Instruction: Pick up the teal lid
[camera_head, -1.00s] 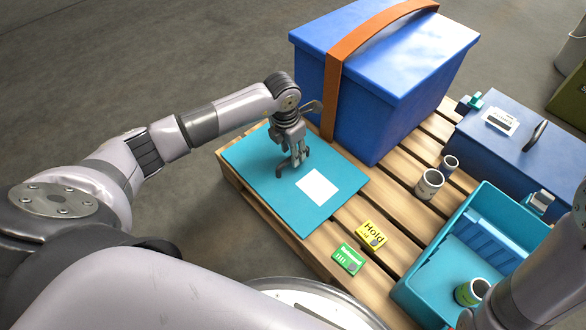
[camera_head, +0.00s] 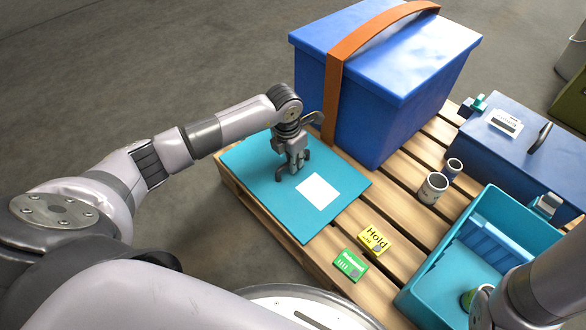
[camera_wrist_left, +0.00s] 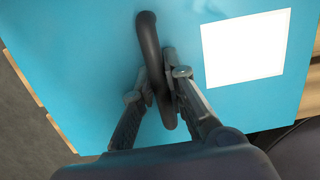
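The teal lid (camera_head: 258,188) lies flat on the wooden pallet in the head view, with a white label on it. Its dark bar handle (camera_wrist_left: 148,40) shows in the left wrist view. My left gripper (camera_head: 291,164) is down over the lid at the handle. In the left wrist view its two fingers (camera_wrist_left: 158,82) are on either side of the handle and look closed against it. The lid still rests on the pallet. My right arm shows at the lower right, but its gripper is not visible.
A big blue box (camera_head: 400,75) with an orange strap stands just behind the lid. Yellow (camera_head: 373,239) and green (camera_head: 349,264) cards lie in front. Cups (camera_head: 432,188), a teal bin (camera_head: 490,215) and a blue case (camera_head: 500,155) are to the right.

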